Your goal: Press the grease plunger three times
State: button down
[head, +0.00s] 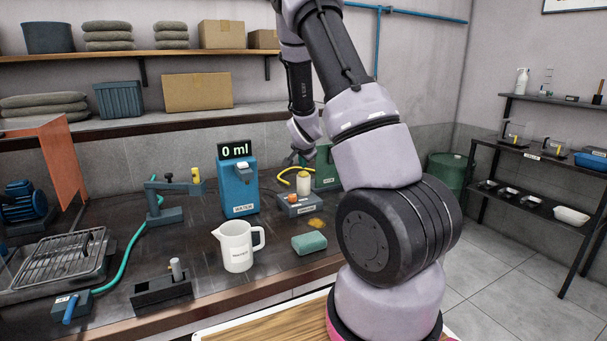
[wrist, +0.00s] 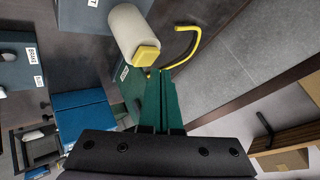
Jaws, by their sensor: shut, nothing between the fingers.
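A cream cylinder with a yellow cap (head: 303,183), which looks like the grease plunger, stands beside a yellow hose on the back of the bench. It also shows in the wrist view as a cream body with a square yellow cap (wrist: 146,55). My gripper (wrist: 163,74) is shut and empty, its dark green fingers together. In the wrist view its tips are close by the yellow cap; I cannot tell whether they touch. In the head view my gripper is small and partly hidden above the cylinder, near the green machine (head: 326,168).
A grey box with an orange button (head: 291,205) is in front of the cylinder. The blue water dispenser (head: 236,186) reads 0 ml. A white jug (head: 237,252) and a green sponge (head: 309,243) stand nearer. The yellow hose (wrist: 190,42) curves close to my fingers.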

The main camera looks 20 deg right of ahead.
aim_at(303, 173)
jog(key=shift+f, duration=0.1)
dwell(0.6)
jog(key=shift+f, duration=0.3)
jog(key=shift+f, duration=0.5)
dwell(0.7)
jog(key=shift+r, duration=0.95)
jog(key=shift+r, duration=2.5)
jog(key=shift+w, duration=0.1)
dwell(0.7)
